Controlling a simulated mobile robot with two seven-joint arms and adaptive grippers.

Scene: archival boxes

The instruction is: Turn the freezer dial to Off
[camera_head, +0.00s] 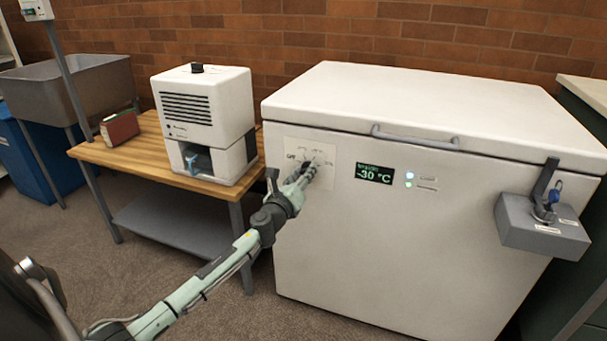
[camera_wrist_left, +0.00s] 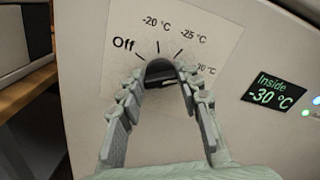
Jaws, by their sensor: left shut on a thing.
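The white chest freezer (camera_head: 400,235) has a dial plate (camera_head: 323,150) on its front left; the plate also shows in the left wrist view (camera_wrist_left: 210,45). Its marks read Off, -20 °C, -25 °C and a partly covered last one. The freezer dial (camera_wrist_left: 160,66) sits between the fingers of my left gripper (camera_wrist_left: 163,84), which is shut on it. The fingers hide much of the dial, and I cannot tell which mark it points to. In the head view my left gripper (camera_head: 308,174) reaches the plate from the lower left. My right gripper is not in view.
A green display (camera_head: 374,173) reads -30 °C, with lights to its right. A grey lock box (camera_head: 540,228) hangs at the freezer's right. A wooden table (camera_head: 135,160) on the left holds a white machine (camera_head: 205,110) and a red box (camera_head: 120,128).

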